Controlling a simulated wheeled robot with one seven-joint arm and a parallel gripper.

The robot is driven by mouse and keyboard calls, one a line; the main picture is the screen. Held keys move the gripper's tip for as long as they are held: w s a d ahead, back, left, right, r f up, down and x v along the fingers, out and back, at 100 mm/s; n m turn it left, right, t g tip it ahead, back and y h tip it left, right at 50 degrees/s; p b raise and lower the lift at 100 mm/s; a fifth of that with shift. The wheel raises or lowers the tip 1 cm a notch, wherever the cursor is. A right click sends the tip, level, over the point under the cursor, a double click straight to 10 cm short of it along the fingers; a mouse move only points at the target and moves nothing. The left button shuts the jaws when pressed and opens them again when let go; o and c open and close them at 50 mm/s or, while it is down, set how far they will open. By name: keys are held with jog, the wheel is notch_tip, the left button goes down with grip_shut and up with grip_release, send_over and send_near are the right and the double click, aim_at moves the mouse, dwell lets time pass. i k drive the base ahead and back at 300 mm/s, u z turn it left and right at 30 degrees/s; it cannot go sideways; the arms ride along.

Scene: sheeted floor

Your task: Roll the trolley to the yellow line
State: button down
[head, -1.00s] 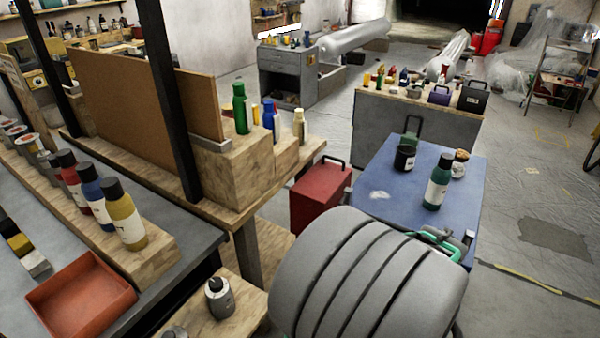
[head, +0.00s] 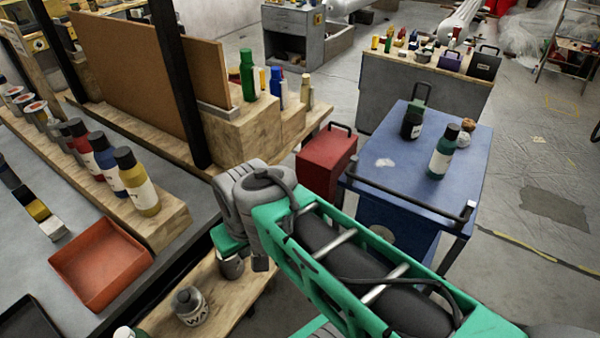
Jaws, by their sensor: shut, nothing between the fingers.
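The trolley (head: 399,181) is a blue cart right of centre, with a dark push handle along its near edge. Bottles and small items stand on its top. The yellow line (head: 540,250) runs across the floor to the right of the trolley, with bare floor between them. My green and grey arm crosses the lower middle, in front of the trolley's near side, and hides part of its lower body. My gripper itself cannot be made out; only arm links show, left of the trolley handle.
A red toolbox (head: 326,163) stands close to the trolley's left side. A grey cabinet with a wooden top (head: 420,98) is behind it. Wooden benches and a red tray (head: 101,264) fill the left. Floor to the right is open, with a dark patch (head: 556,218).

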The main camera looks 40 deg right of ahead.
aim_at(399, 200)
jog(key=z, duration=1.8)
jog(key=k, duration=0.45)
jog(key=u, duration=1.65)
jog(key=i, duration=0.5)
jog(key=z, duration=0.05)
